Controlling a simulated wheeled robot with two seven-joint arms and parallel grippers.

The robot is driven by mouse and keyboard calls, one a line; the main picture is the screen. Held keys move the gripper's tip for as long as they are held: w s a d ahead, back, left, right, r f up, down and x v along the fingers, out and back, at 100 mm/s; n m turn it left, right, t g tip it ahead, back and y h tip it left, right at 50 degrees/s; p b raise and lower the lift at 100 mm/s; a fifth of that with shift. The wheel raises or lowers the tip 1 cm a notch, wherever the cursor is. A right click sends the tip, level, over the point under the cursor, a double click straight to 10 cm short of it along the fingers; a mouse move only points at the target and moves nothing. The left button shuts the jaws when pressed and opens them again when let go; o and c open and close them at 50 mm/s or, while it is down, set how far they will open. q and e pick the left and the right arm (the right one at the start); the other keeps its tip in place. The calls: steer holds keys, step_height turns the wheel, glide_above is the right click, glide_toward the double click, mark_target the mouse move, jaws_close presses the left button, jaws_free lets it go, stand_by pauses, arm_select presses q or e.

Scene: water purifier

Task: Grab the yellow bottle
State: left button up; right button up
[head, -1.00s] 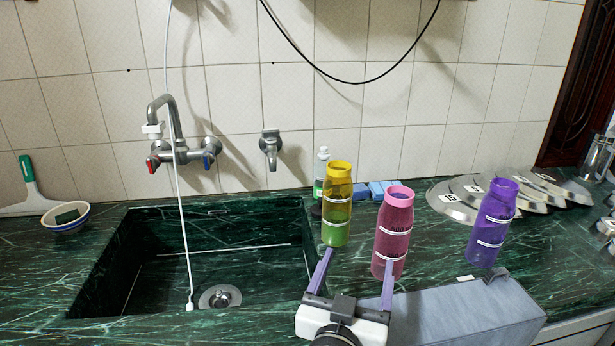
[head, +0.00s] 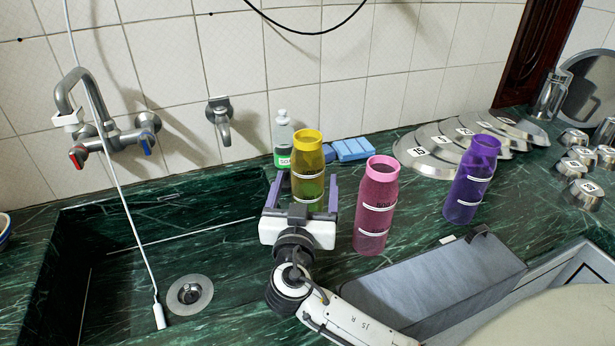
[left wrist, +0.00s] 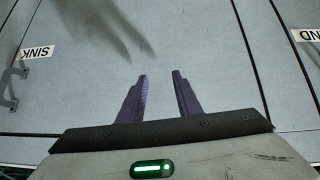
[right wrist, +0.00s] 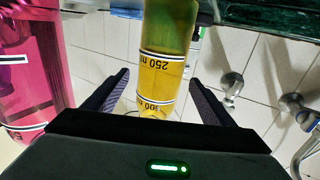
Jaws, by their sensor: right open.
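The yellow bottle (head: 308,160), yellow above and greenish below with white bands, stands upright on the green counter just right of the sink. My right gripper (head: 303,190) is open, with one finger on each side of the bottle's lower part. In the right wrist view the yellow bottle (right wrist: 167,75) shows between the two open fingers (right wrist: 160,92). Whether a finger touches it cannot be told. My left gripper (left wrist: 162,90) is open and empty in the left wrist view, in front of grey panels; it is not in the head view.
A pink bottle (head: 376,205) stands close to the right of my right gripper, and a purple bottle (head: 471,180) farther right. A soap bottle (head: 282,140) and blue sponges (head: 352,149) are behind. The sink (head: 130,250) lies left; metal lids (head: 428,150) lie back right.

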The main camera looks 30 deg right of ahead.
steer(key=x, duration=0.3)
steer(key=shift+w+d, duration=0.1)
steer(key=shift+d, duration=0.05)
steer(key=shift+c, duration=0.4)
steer(key=c, duration=1.5)
